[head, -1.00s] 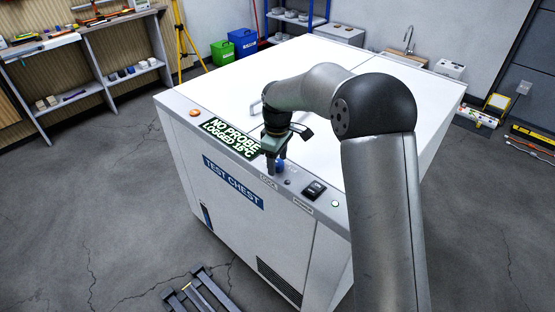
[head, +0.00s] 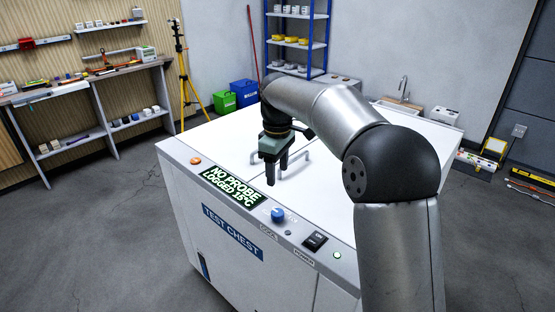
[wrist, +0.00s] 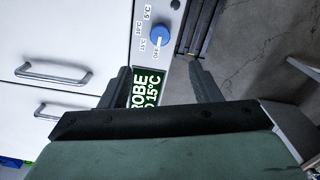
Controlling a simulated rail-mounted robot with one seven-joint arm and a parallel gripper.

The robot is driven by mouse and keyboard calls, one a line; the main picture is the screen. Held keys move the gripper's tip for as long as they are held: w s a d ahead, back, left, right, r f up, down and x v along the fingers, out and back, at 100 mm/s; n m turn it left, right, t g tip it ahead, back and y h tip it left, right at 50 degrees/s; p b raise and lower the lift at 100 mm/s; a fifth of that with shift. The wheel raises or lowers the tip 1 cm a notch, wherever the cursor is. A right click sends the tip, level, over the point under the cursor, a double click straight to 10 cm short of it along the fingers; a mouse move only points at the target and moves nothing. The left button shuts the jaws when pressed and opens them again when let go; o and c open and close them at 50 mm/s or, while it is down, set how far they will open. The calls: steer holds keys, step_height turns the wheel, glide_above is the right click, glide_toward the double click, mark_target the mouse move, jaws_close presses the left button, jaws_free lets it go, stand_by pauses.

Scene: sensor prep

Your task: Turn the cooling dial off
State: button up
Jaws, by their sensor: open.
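The cooling dial (head: 278,215) is a round blue knob on the front control strip of the white test chest (head: 335,178). In the wrist view the dial (wrist: 160,35) has labels for 5, 10 and 15 °C and an OFF label around it. A pale mark on the knob appears to face the OFF label, but it is small. My gripper (head: 277,183) is open and empty, above the chest top and behind the dial, apart from it. The wrist view shows the gripper fingers (wrist: 158,72) spread, with the dial beyond them.
A display (head: 233,187) reading "NO PROBE LOGGED 15°C" lies left of the dial. A black rocker switch (head: 315,241) and a green light (head: 337,255) are to its right; an orange button (head: 195,160) is at the far left. Lid handles (wrist: 50,75) stand up from the chest top.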

steer(key=shift+r, duration=1.55)
